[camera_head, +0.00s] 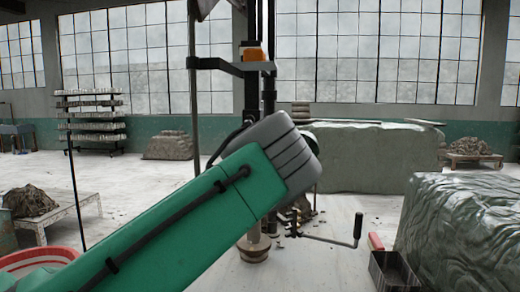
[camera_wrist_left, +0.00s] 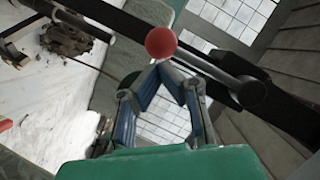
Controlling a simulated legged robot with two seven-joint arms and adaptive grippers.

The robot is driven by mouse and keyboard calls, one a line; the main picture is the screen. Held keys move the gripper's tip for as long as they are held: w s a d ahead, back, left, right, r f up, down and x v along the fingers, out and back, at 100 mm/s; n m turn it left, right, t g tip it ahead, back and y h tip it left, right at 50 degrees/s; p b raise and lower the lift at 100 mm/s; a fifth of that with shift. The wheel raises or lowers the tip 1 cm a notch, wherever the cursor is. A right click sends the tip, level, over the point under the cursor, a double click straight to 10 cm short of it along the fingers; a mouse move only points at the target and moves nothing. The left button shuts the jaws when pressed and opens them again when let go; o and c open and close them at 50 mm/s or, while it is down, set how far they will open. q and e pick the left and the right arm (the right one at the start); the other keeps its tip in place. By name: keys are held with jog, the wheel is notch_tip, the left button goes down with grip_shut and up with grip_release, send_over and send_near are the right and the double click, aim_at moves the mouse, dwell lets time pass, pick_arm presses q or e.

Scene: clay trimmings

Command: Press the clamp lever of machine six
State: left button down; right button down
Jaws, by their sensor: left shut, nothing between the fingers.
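A red ball knob (camera_wrist_left: 161,42) shows in the left wrist view, just past my fingertips; I cannot tell whether they touch it. No machine number is readable. My right gripper is out of view.
Dark bars (camera_wrist_left: 205,66) run close by the knob in the wrist view. In the head view a crank handle (camera_head: 357,230) sticks out right of the machine. A wrapped block (camera_head: 465,235) and a dark open box (camera_head: 395,270) stand at the right.

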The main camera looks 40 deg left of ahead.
pick_arm(q)
jog(key=v, duration=0.5)
jog(key=shift+d+r, duration=0.3)
jog(key=shift+r, duration=0.05)
jog(key=shift+a, duration=0.2)
jog(key=shift+f, duration=0.15)
